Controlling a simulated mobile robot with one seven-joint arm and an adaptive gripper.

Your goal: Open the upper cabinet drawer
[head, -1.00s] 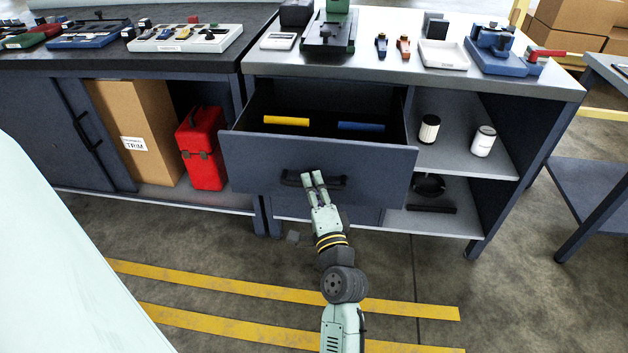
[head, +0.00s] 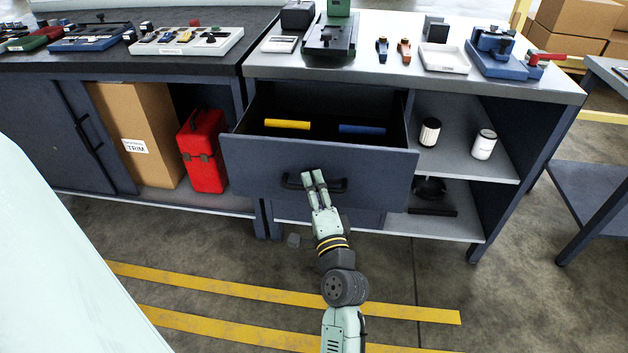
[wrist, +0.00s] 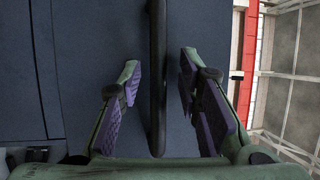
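The upper cabinet drawer (head: 240,163) is pulled out from under the grey worktop, and its inside shows. A yellow item (head: 287,124) and a blue item (head: 362,129) lie in it. Its dark bar handle (head: 335,186) is on the front panel. My gripper (head: 313,175) is at the middle of the handle. In the wrist view the handle (wrist: 157,90) runs upright between the two spread fingers of my gripper (wrist: 159,72), with a visible gap on each side. The fingers appear not to press on it.
Open shelves with a dark-banded canister (head: 429,132) and a white canister (head: 484,145) stand right of the drawer. A red toolbox (head: 203,152) and a cardboard box (head: 138,140) sit in the left cabinet. The worktop (head: 375,70) holds several fixtures.

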